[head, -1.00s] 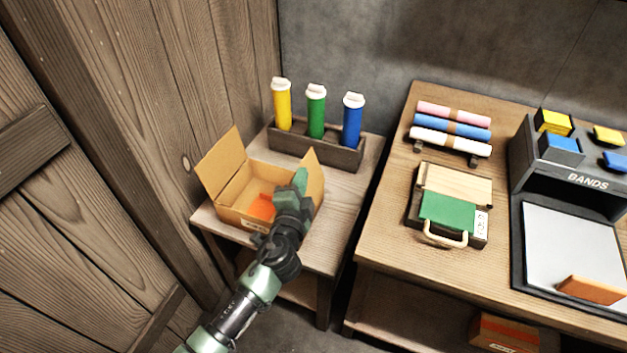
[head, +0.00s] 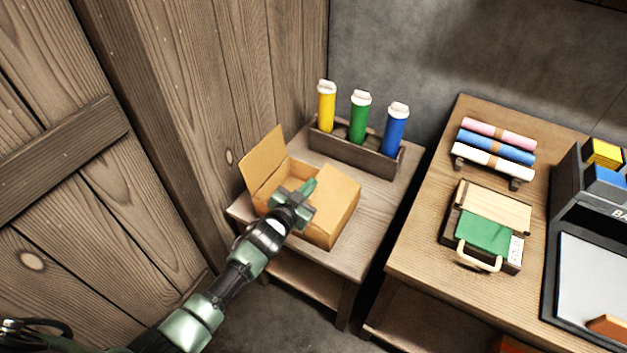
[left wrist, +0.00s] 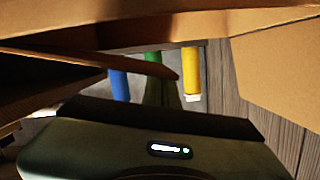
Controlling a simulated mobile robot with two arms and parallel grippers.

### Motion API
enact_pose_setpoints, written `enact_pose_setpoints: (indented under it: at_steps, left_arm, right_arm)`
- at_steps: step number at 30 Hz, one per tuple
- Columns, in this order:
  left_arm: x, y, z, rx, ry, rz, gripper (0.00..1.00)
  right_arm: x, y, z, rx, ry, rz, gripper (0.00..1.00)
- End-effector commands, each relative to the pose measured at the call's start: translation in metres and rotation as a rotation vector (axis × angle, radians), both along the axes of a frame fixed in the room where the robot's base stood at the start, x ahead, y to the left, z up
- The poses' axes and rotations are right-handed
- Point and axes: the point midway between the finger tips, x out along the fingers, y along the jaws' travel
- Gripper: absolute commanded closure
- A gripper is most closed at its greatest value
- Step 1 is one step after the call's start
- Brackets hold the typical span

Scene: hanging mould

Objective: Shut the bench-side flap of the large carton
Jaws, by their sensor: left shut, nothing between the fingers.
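The large carton (head: 318,233) stands on the small side table by the plank wall. Its wall-side flap (head: 263,158) stands up, open. Its bench-side flap (head: 336,196) is folded inward over the opening; I cannot tell whether it lies fully flat. In the left wrist view this flap (left wrist: 90,66) juts in from the left, and the wall-side flap (left wrist: 280,60) is at the right. My left gripper (head: 308,188) is shut and empty over the carton, beside the bench-side flap; contact is unclear. My right gripper is out of view.
A rack (head: 352,150) with yellow, green and blue tubes stands behind the carton. To the right, across a gap, the bench (head: 425,235) holds rolls (head: 495,148), a case with a green panel (head: 484,232) and a dark bands stand (head: 555,240).

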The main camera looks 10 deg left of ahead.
Motion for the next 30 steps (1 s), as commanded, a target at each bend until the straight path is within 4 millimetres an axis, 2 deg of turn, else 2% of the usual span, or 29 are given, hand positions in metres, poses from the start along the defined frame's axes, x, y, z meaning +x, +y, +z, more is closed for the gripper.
enact_pose_setpoints:
  at_steps: [7, 12, 30]
  left_arm:
    - [0.003, 0.007, -0.021, -0.159, 0.053, -0.001, 1.0]
    - [0.003, 0.009, -0.029, -0.165, 0.054, -0.001, 1.0]
    - [0.003, 0.01, -0.036, -0.16, 0.055, -0.001, 1.0]
  right_arm:
    - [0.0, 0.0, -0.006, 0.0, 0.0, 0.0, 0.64]
    - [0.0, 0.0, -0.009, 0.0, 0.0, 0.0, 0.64]
    - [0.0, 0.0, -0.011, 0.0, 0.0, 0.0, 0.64]
